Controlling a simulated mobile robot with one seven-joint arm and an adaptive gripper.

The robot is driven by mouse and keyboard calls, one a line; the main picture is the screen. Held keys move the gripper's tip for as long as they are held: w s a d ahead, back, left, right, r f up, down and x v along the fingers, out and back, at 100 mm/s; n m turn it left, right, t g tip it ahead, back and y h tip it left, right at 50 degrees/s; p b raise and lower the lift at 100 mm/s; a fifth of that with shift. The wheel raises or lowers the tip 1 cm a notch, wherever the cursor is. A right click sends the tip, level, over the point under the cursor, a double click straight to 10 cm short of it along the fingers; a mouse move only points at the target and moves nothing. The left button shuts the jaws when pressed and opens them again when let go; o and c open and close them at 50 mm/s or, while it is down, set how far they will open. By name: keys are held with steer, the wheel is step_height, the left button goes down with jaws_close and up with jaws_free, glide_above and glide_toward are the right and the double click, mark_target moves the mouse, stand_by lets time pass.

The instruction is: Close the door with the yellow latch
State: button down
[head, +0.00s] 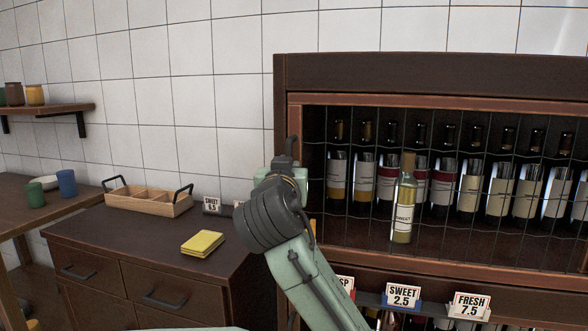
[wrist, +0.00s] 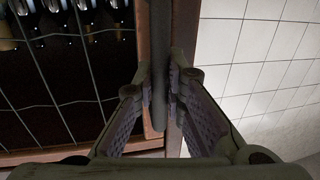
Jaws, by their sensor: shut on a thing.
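The wire-mesh door (head: 440,106) with a reddish-brown wooden frame covers the upper bay of the dark wine cabinet (head: 420,72). I cannot tell whether it sits fully flush. A small yellow piece (head: 313,229), possibly the latch, shows beside my arm and is mostly hidden by it. In the wrist view, my gripper (wrist: 161,88) is shut on a dark upright bar, the door handle (wrist: 159,40), with a finger on each side. The door's mesh and frame edge (wrist: 143,35) are to its left. In the head view my arm hides the fingers and most of the handle.
Bottles stand behind the mesh, and one pale bottle (head: 403,205) stands nearer the front. Price signs (head: 404,296) line the shelf below. A low counter (head: 130,245) at left bears a wooden tray (head: 148,202) and a yellow stack (head: 202,243).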

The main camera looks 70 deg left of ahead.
steer(key=c, duration=1.6)
jaws_free()
steer(key=shift+w+d, duration=0.1)
steer(key=shift+c, duration=0.2)
steer(key=v, duration=1.2)
